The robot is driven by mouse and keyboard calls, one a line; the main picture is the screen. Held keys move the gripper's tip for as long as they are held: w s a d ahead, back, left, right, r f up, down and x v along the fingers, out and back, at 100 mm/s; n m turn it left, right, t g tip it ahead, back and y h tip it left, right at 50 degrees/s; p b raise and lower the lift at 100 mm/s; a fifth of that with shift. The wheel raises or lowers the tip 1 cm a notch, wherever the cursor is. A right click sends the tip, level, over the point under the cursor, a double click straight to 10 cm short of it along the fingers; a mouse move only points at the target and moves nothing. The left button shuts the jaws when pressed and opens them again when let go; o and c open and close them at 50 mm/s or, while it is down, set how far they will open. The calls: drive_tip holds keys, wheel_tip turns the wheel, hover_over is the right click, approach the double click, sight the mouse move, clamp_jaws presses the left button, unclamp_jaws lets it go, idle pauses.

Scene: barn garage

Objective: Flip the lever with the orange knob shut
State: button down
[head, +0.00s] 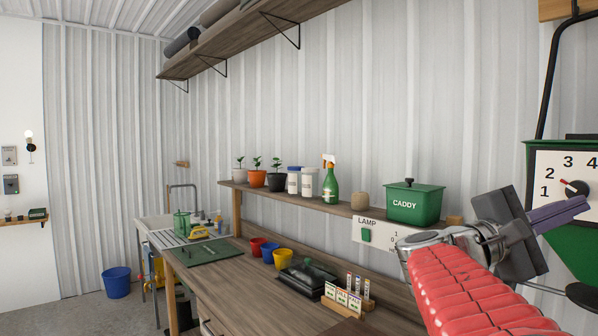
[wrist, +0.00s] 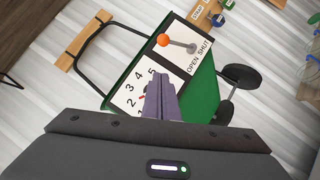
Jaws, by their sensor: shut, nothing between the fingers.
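The lever with the orange knob (wrist: 163,40) is on a white panel marked OPEN and SHUT (wrist: 199,60), on a green wheeled spreader (wrist: 206,90). In the wrist view its grey stem runs left from its pivot to the knob; I cannot tell which marking it stands at. My gripper (wrist: 160,78) is shut and empty, with its purple fingers over the numbered dial plate, below the knob in the picture and apart from it. In the head view my gripper (head: 585,204) is at the right, before the dial plate (head: 556,172); the lever is out of that view.
The spreader has a black handle (wrist: 85,45) and black wheels. A workbench (head: 215,278) stands to the left, with cups and a dark lidded box. Above it are a shelf and a green caddy (head: 413,206). A lamp switch plate (head: 385,236) is on the wall behind my arm.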

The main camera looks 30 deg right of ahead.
drive_tip(key=s+d+r, duration=0.4)
drive_tip(key=s+d, duration=0.2)
drive_tip(key=d, duration=0.3)
drive_tip(key=shift+s, duration=0.15)
